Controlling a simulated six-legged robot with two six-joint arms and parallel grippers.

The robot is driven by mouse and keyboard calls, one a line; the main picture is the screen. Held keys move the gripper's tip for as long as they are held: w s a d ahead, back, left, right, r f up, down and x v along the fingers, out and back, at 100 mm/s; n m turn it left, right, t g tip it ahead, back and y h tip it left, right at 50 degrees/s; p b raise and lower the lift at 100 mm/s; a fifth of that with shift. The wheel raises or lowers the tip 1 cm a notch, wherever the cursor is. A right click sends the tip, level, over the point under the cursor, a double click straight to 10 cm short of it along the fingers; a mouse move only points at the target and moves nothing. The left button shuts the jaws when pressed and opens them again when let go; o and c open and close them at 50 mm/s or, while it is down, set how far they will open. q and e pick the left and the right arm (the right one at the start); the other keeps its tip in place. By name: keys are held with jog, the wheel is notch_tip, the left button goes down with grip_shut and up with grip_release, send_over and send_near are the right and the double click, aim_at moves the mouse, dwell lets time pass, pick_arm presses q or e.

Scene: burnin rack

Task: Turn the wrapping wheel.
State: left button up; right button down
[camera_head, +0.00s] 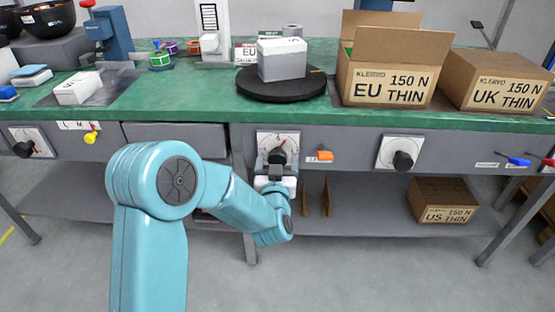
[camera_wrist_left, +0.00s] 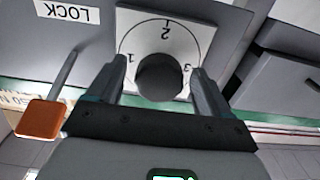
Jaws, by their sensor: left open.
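A round black turntable (camera_head: 252,86), which looks like the wrapping wheel, lies on the green bench with a white box (camera_head: 282,59) on it. Below it, on the bench front, is a white dial plate with a dark round knob (camera_head: 279,153). My left gripper (camera_head: 277,167) is at this knob, partly hidden by my own wrist. In the left wrist view the knob (camera_wrist_left: 160,77) lies between my two open fingers (camera_wrist_left: 156,85), with a gap on each side. The plate is marked 1, 2, 3. My right gripper is not in view.
An orange lever (camera_head: 319,156) is right of the dial; it also shows in the wrist view (camera_wrist_left: 40,119) near a LOCK label (camera_wrist_left: 68,12). A second dial knob (camera_head: 403,161) is farther right. Cardboard boxes (camera_head: 388,68) stand on the bench right of the turntable.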

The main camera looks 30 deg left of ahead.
pick_arm(q)
jog(key=shift+w+a, duration=0.35)
jog(key=shift+w, duration=0.2)
jog(key=c, duration=1)
jog(key=shift+m, duration=0.5)
jog(key=m, duration=0.4)
jog(key=shift+m+p, duration=0.35)
jog(key=shift+m, duration=0.05)
jog(key=shift+c, duration=0.2)
jog(key=m+p, duration=0.1)
jog(key=m, duration=0.5)
jog(key=shift+s+a+f, duration=0.1)
jog(key=shift+m, duration=0.4)
